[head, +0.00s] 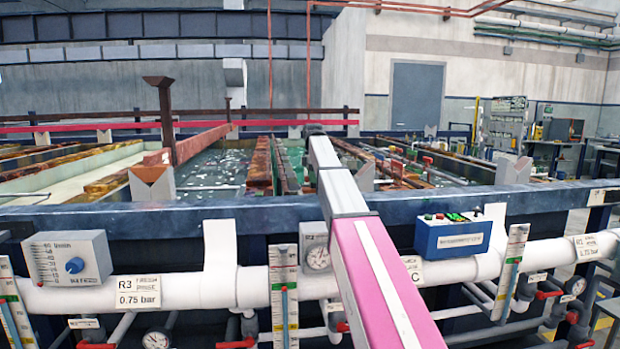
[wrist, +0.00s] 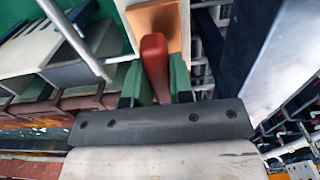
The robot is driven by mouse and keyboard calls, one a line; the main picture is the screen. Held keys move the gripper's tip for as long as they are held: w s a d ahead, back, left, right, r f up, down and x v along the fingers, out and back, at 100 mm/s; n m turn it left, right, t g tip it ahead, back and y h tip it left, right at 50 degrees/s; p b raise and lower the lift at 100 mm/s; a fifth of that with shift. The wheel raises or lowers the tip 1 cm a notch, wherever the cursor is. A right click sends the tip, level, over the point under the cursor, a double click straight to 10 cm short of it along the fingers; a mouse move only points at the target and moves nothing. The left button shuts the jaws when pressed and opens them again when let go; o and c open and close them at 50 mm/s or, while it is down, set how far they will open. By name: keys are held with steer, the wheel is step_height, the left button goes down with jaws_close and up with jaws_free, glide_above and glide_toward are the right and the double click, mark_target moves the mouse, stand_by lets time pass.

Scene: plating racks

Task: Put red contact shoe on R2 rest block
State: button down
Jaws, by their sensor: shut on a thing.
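The red contact shoe (wrist: 153,58) shows in the wrist view, upright in the picture, between the two green fingers of my gripper (wrist: 155,72). The fingers are shut on it. Its far end lies in front of or against an orange-tan surface (wrist: 172,22); I cannot tell whether they touch. In the head view my pink and grey arm reaches over the tank edge and hides the fingers and shoe. Notched grey rest blocks stand along the front rim: one at left (head: 152,188), one just right of my arm (head: 365,178), one further right (head: 512,171). I cannot read which is R2.
A dark blue rim beam (head: 110,222) runs along the tank fronts, with white pipes (head: 190,292) and gauges below. A blue control box (head: 452,237) sits right of my arm. A reddish-brown bar (head: 202,143) spans the left tank. Metal rods crowd the wrist view.

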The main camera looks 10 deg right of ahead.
steer(key=shift+d+f, duration=0.1)
steer(key=c, duration=1)
jaws_free()
step_height(320, 180, up, 12)
